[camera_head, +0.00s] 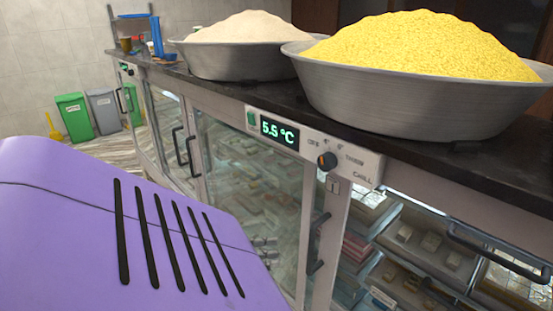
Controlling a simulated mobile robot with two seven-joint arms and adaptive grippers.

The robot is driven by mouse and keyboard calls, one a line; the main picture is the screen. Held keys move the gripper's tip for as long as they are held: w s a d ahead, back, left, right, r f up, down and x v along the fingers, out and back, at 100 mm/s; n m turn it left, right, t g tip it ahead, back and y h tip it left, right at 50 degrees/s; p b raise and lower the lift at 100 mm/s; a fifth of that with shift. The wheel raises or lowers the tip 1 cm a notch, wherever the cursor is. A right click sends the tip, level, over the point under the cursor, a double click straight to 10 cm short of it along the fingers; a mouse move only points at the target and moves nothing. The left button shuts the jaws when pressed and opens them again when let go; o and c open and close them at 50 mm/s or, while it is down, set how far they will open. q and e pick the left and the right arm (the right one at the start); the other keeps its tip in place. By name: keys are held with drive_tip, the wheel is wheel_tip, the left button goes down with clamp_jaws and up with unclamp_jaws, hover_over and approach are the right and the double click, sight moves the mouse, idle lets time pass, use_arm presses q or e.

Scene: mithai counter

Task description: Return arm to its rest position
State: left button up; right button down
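Neither of my grippers shows clearly in the head view, and no arm can be made out for certain. A large purple surface with several black slots fills the lower left; I cannot tell which part it is, and it may be my own body. It hides the lower part of the counter front behind it.
A glass-fronted counter with a dark top (232,88) runs from the right to the back left. On it stand a metal bowl of yellow grains (400,100) and a bowl of pale powder (235,62). A temperature panel (310,145) reads 5.5 °C. Bins (75,117) stand behind.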

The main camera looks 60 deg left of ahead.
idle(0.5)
